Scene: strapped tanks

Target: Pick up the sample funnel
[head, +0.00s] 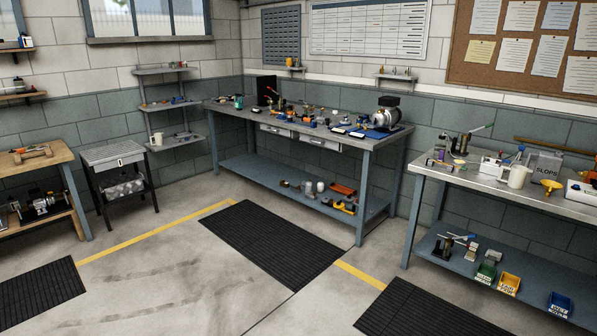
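A yellow-orange funnel (550,185) sits on the right workbench (572,209), near its front edge at the right of the head view. I cannot tell which one is the sample funnel. My gripper is not in view.
Small bins (509,284) sit on the lower shelf. A cluttered bench (232,110) stands at the back. The floor (190,270) with black mats (270,237) is clear.

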